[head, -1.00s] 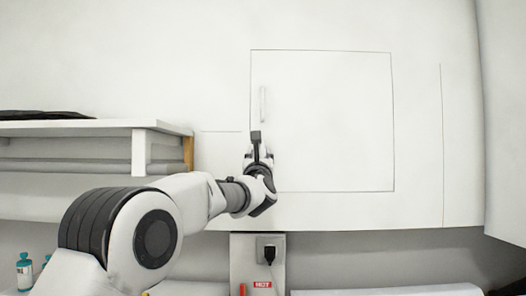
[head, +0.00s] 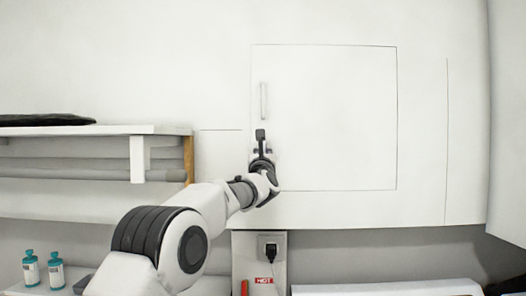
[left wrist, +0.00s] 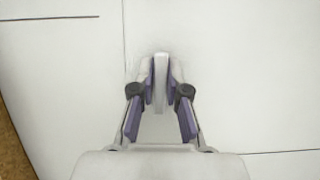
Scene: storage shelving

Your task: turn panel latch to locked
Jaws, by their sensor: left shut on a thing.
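The white panel (head: 330,120) is a square door outlined in the cabinet front, flush with it in the head view. My left gripper (head: 262,150) is at the panel's lower left. In the left wrist view my left gripper (left wrist: 160,85) is shut on a slim white latch (left wrist: 160,72), which stands upright between the purple pads. In the head view the latch is hidden by the gripper. My right gripper is not in view.
A slim white upright handle (head: 263,100) is on the panel above my gripper. A shelf (head: 95,130) juts out at the left. Below are a socket with a black plug (head: 270,252) and teal-capped bottles (head: 31,268). The cabinet front to the right is clear.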

